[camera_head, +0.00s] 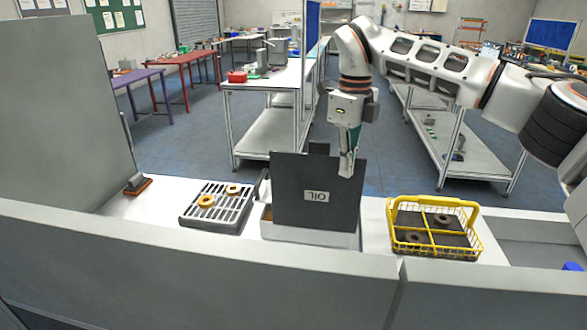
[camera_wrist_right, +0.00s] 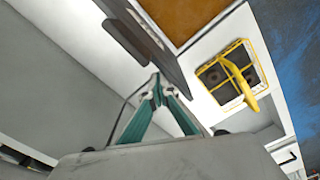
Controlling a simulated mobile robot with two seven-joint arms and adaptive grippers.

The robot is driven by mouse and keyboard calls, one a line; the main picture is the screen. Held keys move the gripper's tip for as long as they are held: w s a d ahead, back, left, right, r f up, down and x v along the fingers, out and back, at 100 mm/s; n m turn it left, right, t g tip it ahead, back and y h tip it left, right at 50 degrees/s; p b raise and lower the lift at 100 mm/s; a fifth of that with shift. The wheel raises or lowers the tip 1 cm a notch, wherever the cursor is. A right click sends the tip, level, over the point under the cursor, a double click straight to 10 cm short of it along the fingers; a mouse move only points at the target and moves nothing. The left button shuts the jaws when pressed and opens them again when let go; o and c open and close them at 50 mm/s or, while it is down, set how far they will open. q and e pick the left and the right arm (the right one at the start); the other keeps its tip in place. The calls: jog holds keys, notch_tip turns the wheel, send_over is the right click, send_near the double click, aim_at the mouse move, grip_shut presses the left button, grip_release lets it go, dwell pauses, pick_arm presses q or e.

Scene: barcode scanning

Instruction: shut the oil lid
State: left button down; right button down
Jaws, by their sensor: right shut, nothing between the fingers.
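The dark grey oil lid (camera_head: 318,193) stands raised, nearly upright, over the white oil box (camera_head: 312,235). A label reading OIL is on its face. My right gripper (camera_head: 347,172) is shut and empty, with its fingertips at the lid's upper right part; I cannot tell whether they touch it. In the right wrist view the shut fingertips (camera_wrist_right: 156,84) are close beside the dark lid (camera_wrist_right: 152,40). The brown inside of the oil box (camera_wrist_right: 185,14) shows beyond the lid there. My left gripper is not in view.
A yellow wire basket (camera_head: 432,228) with rings stands right of the box. A grey slotted tray (camera_head: 217,208) with two rings is to the left, and a scanner-like device (camera_head: 138,184) is further left. A grey wall (camera_head: 190,265) runs along the near side.

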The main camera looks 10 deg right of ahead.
jog(key=w+d, duration=0.1)
jog(key=w, duration=0.5)
jog(key=shift+d, duration=0.4)
dwell(0.5)
